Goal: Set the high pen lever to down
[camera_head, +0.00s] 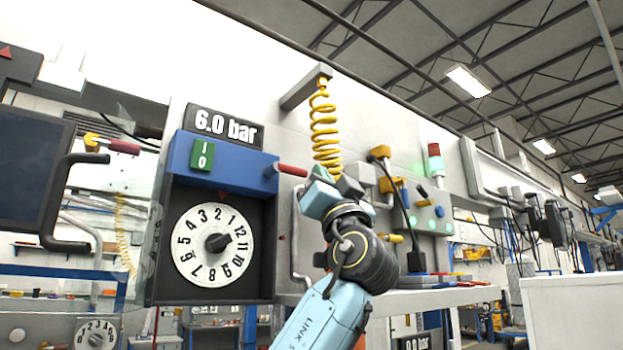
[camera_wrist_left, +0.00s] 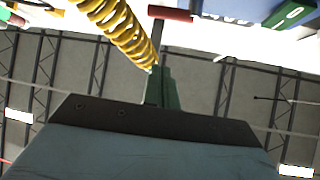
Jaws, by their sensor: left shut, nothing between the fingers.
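A lever with a red handle (camera_head: 292,170) sticks out from the right side of the blue box (camera_head: 225,158), roughly level and tilted slightly down to the right. Its red handle also shows at the top of the left wrist view (camera_wrist_left: 172,13). I cannot tell for sure that it is the high pen lever. My left gripper (camera_head: 318,175) is shut and empty, just right of the red handle. In the left wrist view its green closed fingers (camera_wrist_left: 166,88) point toward the handle; contact cannot be told. My right gripper is not in view.
A yellow coiled hose (camera_head: 323,125) hangs just behind and above my left gripper. A numbered dial (camera_head: 213,245) sits below the blue box, under a "6.0 bar" display (camera_head: 223,127). Another red-handled lever (camera_head: 124,147) is at the left. A shelf with a control panel is at the right.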

